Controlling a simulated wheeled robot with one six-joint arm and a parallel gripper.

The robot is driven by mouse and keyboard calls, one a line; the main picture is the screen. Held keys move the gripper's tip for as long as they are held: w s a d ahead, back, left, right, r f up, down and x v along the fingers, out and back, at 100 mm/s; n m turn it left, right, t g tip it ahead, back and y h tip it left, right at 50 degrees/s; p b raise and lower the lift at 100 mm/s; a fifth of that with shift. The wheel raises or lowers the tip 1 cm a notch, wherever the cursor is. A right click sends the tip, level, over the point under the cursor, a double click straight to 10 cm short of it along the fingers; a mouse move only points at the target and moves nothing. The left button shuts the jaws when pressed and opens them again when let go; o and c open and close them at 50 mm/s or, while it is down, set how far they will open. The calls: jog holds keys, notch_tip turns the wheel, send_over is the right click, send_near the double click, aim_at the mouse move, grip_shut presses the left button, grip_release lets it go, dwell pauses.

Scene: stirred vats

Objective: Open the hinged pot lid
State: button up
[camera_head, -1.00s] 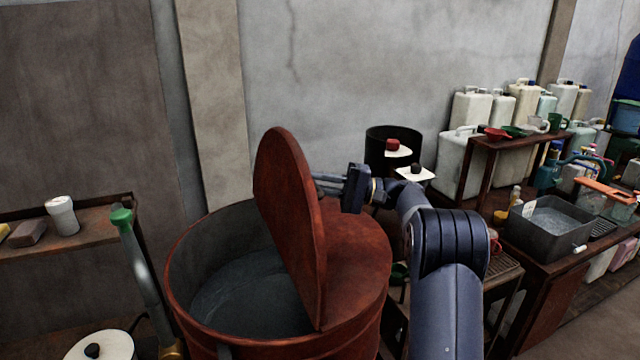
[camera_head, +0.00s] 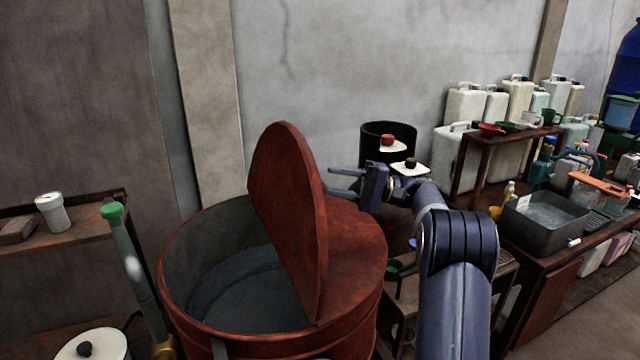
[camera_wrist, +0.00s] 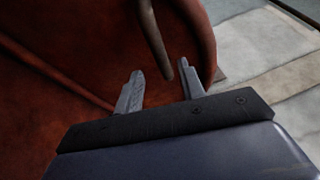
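The red-brown hinged lid (camera_head: 285,205) stands raised, nearly upright and leaning a little back, on the large red-brown pot (camera_head: 365,275). The left half of the pot's mouth is uncovered and shows a grey inside. My gripper (camera_head: 335,182) is to the right of the lid, in front of its outer face. In the wrist view, the two fingers of my gripper (camera_wrist: 158,85) are apart with a gap between them. A brown rod-like handle (camera_wrist: 155,42) on the lid lies just beyond the fingertips, and I see nothing clasped between them.
A shelf (camera_head: 75,228) with a white cup (camera_head: 52,213) stands at left, near a green-topped lever (camera_head: 112,212). A dark drum (camera_head: 388,132) stands behind my gripper. A bench with a grey basin (camera_head: 550,240) and several jugs lie at right.

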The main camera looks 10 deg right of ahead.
aim_at(314, 177)
jog(key=v, duration=0.5)
jog(key=shift+s+d+b, duration=0.1)
jog(key=shift+d+b, duration=0.05)
jog(key=shift+b, duration=0.25)
jog(key=p+x, duration=0.2)
jog(key=x, duration=0.9)
jog(key=shift+r+p, duration=0.15)
jog(key=shift+p, duration=0.25)
jog(key=shift+a+r, duration=0.1)
jog(key=shift+a, duration=0.3)
